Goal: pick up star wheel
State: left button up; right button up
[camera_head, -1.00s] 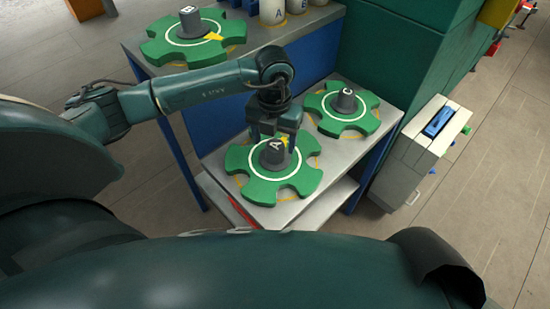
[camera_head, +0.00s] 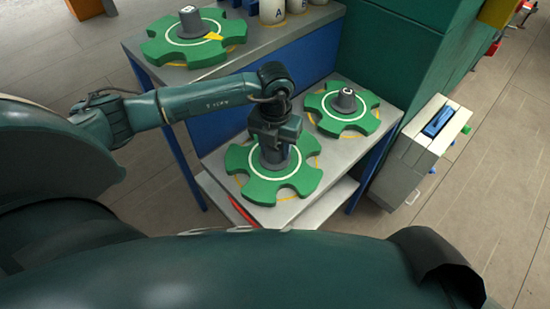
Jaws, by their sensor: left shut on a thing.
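Three green star wheels with grey hubs and white rings show in the head view. The nearest star wheel (camera_head: 246,184) lies flat on the lower grey table (camera_head: 222,160). My left gripper (camera_head: 275,148) is above its middle, shut on its grey hub, and hides the hub's top. A second star wheel (camera_head: 330,121), marked C, lies behind and to the right on the same table. A third star wheel (camera_head: 163,46), marked B, lies on the higher bench at the back left. My right gripper is not in view.
The higher bench (camera_head: 262,45) holds white canisters (camera_head: 272,11) marked A and B. A green cabinet wall (camera_head: 395,50) rises behind the table's right side. A light cabinet (camera_head: 415,160) with a blue item (camera_head: 440,121) stands to the right. Open floor lies further right.

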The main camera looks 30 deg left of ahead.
pick_arm(q)
jog(key=c, duration=0.3)
jog(key=shift+r, duration=0.1)
jog(key=shift+c, duration=0.2)
jog(key=shift+r, duration=0.1)
